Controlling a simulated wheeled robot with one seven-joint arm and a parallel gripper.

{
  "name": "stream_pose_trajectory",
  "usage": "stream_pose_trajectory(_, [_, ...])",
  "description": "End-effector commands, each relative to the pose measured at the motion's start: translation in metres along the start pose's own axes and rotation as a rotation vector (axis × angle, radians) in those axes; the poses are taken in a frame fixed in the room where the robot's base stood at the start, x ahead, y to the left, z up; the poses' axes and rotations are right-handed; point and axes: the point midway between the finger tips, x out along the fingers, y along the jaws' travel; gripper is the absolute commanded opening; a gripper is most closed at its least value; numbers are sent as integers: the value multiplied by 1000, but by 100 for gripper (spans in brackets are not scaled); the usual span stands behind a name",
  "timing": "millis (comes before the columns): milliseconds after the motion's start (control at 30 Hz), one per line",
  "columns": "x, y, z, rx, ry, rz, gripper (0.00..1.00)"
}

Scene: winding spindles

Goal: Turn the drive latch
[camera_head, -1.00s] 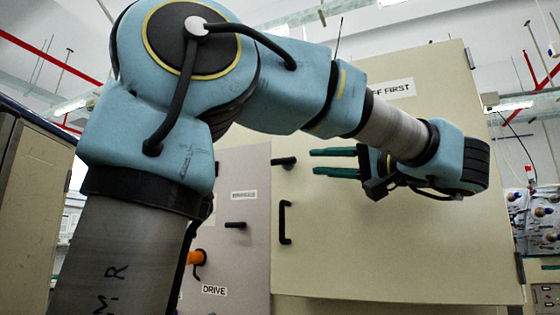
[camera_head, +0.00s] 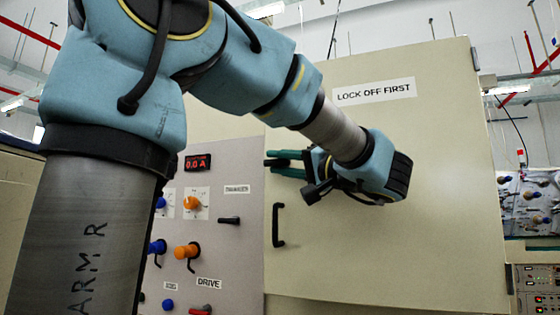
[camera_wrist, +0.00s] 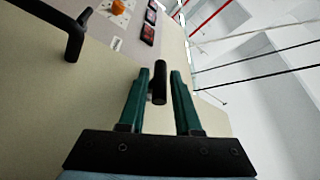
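A black bar-shaped latch (camera_wrist: 159,82) stands on the cream cabinet door near its edge. In the wrist view it lies between the two green fingers of my gripper (camera_wrist: 160,76). A narrow gap shows on each side, so my gripper is open around it. In the head view my gripper (camera_head: 286,163) is at the door's left edge, above the door handle, and the fingers mostly hide the latch. No label names this latch. A "DRIVE" label (camera_head: 209,282) is on the grey panel to the lower left.
The cream door (camera_head: 390,220) has a black handle (camera_head: 279,225) below my gripper, also in the wrist view (camera_wrist: 75,38). The grey panel holds orange knobs (camera_head: 191,203), blue knobs (camera_head: 168,304), a red display (camera_head: 198,162) and another black bar (camera_head: 230,220).

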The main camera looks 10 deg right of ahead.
Motion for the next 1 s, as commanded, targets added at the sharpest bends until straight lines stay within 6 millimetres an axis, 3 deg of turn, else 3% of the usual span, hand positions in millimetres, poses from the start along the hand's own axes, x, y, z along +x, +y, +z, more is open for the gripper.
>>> stream_pose_trajectory(100, [0,0,0,0,0,0,31])
stream_pose_trajectory(400, [0,0,0,1,0,0,0])
stream_pose_trajectory(1000, [-1,0,0,-14,-22,30,0])
